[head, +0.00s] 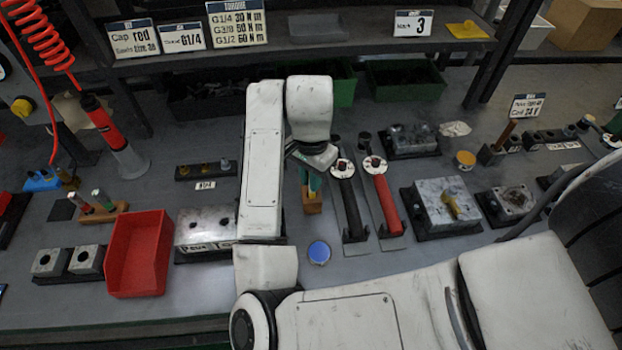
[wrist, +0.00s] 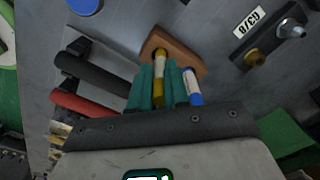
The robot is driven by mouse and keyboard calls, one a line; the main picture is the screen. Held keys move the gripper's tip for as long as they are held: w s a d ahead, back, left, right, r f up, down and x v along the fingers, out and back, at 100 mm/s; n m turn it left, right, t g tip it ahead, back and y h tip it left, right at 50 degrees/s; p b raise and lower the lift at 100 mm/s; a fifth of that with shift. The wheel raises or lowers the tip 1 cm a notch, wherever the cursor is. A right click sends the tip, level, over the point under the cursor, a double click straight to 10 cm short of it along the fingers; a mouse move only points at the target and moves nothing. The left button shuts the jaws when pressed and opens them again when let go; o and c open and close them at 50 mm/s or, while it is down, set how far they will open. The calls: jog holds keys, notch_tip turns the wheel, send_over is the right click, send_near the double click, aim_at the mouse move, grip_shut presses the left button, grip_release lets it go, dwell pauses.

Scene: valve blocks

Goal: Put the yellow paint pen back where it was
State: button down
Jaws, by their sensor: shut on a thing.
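My gripper (head: 314,183) points down over a small wooden block (head: 312,204) in the middle of the bench. In the wrist view its teal fingers (wrist: 158,88) are shut on the yellow paint pen (wrist: 159,66), one finger on each side. The wooden block (wrist: 188,52) lies just beyond the pen's far end; I cannot tell whether the pen sits in it. A white pen with a blue end (wrist: 193,88) is just right of the right finger, its lower part hidden. In the head view, the gripper hides the yellow pen.
Black-handled (head: 346,200) and red-handled (head: 383,196) tools lie close on the right. A blue disc (head: 319,252) lies in front. A metal block (head: 205,229) and red bin (head: 140,252) are left. Another wooden block (head: 103,213) holds red and green pens.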

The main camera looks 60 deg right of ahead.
jog(key=shift+f, duration=0.3)
jog(key=shift+f, duration=0.15)
jog(key=c, duration=1.1)
grip_release()
notch_tip(320, 180, up, 12)
jog(key=shift+r+p, duration=0.2)
jog(key=shift+p, duration=0.8)
